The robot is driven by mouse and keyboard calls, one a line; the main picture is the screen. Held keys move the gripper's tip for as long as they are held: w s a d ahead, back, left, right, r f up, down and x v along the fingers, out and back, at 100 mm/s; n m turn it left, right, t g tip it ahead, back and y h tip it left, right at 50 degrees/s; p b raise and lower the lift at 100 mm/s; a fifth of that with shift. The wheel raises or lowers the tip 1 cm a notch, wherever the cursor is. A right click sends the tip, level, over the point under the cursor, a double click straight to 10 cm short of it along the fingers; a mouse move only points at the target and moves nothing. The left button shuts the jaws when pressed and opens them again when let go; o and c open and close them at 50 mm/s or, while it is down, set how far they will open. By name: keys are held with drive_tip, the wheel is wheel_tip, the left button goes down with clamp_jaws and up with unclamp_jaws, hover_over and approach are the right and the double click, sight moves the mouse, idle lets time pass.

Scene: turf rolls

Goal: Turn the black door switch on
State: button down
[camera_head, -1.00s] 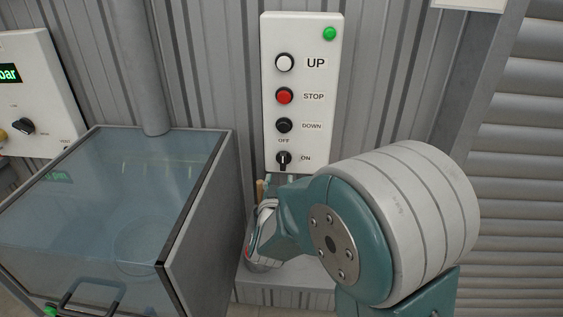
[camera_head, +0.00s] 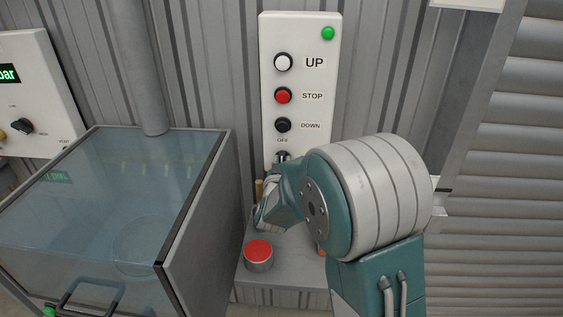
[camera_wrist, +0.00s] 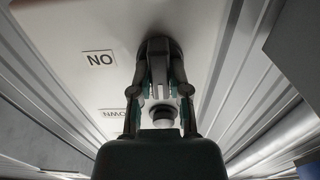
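The black door switch (camera_head: 282,155) is the lowest control on the white panel (camera_head: 309,30), below the OFF label. In the wrist view, which is upside down, the round dark switch base (camera_wrist: 172,47) lies behind my fingertips, beside the ON label (camera_wrist: 100,59). My gripper (camera_wrist: 158,55) points at the switch, with one finger on each side of its middle. Whether the fingers press on the handle is not clear.
White UP (camera_head: 283,62), red STOP (camera_head: 283,95) and black DOWN (camera_head: 283,125) buttons sit above the switch. A red-topped button (camera_head: 258,252) stands on the grey ledge (camera_head: 285,275) below. A glass-topped box (camera_head: 110,185) is close on the left.

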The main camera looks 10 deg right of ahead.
drive_tip(key=shift+m, duration=0.3)
drive_tip(key=m, duration=0.8)
drive_tip(key=shift+d+m, duration=0.1)
drive_tip(key=shift+m, duration=0.3)
drive_tip(key=m, duration=0.4)
drive_tip(key=shift+d+f+m, duration=0.1)
drive_tip(key=shift+f+m, duration=0.05)
drive_tip(key=shift+m, duration=0.15)
drive_tip(key=shift+s+f+m, duration=0.1)
drive_tip(key=shift+f+m, duration=0.05)
drive_tip(key=shift+m, duration=1.85)
drive_tip(key=shift+f, duration=0.1)
drive_tip(key=c, duration=0.6)
unclamp_jaws()
